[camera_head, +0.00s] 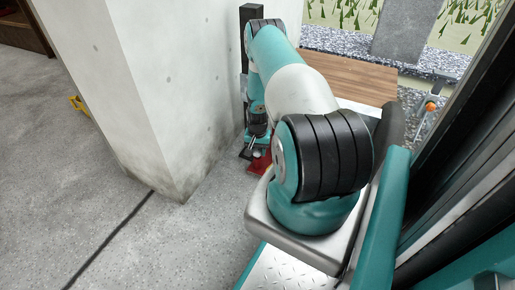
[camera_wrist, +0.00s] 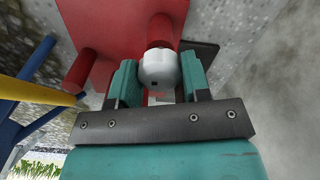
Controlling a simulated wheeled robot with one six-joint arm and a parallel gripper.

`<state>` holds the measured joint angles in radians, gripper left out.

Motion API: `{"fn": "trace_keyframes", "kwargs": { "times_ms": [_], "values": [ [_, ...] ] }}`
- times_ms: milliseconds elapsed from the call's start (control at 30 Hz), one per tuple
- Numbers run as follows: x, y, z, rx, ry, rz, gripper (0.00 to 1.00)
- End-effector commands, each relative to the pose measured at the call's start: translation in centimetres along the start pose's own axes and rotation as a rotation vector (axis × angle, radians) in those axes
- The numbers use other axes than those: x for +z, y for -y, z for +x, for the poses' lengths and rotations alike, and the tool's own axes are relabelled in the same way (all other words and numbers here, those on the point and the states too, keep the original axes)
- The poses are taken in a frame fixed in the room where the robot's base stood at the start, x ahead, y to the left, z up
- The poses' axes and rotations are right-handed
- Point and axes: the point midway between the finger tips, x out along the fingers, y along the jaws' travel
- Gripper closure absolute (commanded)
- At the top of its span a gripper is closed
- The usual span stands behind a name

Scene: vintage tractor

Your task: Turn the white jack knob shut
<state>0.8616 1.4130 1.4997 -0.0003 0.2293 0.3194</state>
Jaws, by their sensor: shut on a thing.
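The white jack knob (camera_wrist: 158,69) sits at the end of a short red shaft on the red jack (camera_wrist: 105,30) in the wrist view. My gripper (camera_wrist: 158,78) has its two teal fingers on either side of the knob and is shut on it. In the head view my gripper (camera_head: 257,142) is small and low at the foot of the concrete pillar, beside the red jack (camera_head: 261,165). The knob shows there only as a small pale spot, and my arm hides part of the area.
A concrete pillar (camera_head: 145,85) stands close on the left of my arm. A wooden surface (camera_head: 345,78) lies behind it. Blue (camera_wrist: 38,60) and yellow (camera_wrist: 35,90) bars show at the left in the wrist view. The grey floor (camera_head: 60,160) on the left is mostly clear.

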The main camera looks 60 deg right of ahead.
Motion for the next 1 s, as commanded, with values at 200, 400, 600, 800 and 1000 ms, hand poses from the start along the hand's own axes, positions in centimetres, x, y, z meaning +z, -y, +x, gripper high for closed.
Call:
{"fn": "trace_keyframes", "kwargs": {
  "times_ms": [200,400,600,800,1000],
  "values": [
    [-0.08,-0.07,-0.08,0.002,-0.002,0.072,0.80],
    [-0.11,-0.06,-0.05,0.002,-0.003,0.096,0.80],
    [-0.11,-0.06,-0.04,0.001,-0.003,0.099,0.80],
    [-0.11,-0.06,-0.04,0.001,-0.003,0.098,0.47],
    [-0.07,-0.03,-0.02,0.001,-0.002,0.097,0.31]
  ]
}}
